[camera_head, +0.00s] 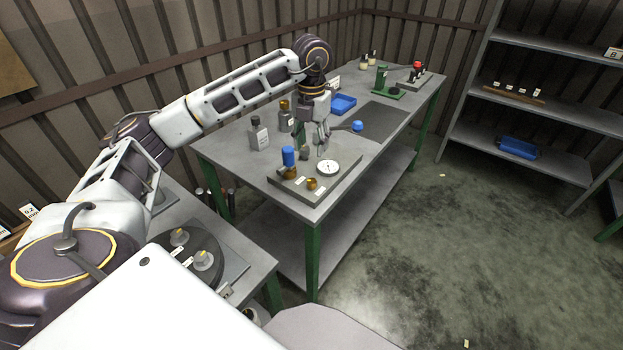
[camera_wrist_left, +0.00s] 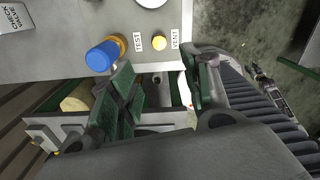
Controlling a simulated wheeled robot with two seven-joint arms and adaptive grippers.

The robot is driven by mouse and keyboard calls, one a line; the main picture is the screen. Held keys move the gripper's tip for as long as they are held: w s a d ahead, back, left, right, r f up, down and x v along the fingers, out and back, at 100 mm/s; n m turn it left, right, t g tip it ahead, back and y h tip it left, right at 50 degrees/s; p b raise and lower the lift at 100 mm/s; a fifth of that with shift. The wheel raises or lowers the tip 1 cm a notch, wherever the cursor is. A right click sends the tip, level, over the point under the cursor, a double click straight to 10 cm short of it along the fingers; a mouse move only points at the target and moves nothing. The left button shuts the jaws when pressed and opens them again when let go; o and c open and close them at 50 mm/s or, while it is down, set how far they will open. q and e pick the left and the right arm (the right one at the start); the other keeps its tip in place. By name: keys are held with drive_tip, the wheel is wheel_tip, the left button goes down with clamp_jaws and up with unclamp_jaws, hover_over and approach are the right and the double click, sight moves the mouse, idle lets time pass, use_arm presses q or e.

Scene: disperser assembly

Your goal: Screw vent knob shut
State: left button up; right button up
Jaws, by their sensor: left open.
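The vent knob (camera_head: 311,183) is a small brass knob at the front of a grey plate (camera_head: 343,181) on the table. In the left wrist view the vent knob (camera_wrist_left: 159,43) sits beside a VENT label (camera_wrist_left: 175,38). My left gripper (camera_head: 314,148) is above the plate, behind the knob in the head view. In the wrist view my left gripper (camera_wrist_left: 160,88) is open, its fingers apart with nothing between them; the knob shows beyond the fingertips, clear of them. I cannot tell how far the knob is screwed in. My right gripper is not in view.
Grey bottles (camera_head: 259,136) and a blue tray (camera_head: 342,103) stand further back.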

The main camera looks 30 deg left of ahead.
sight(311, 182)
use_arm(q)
drive_tip(key=shift+f, duration=0.1)
drive_tip(key=shift+f, duration=6.85)
drive_tip(key=c, duration=1)
drive_tip(key=shift+c, duration=0.2)
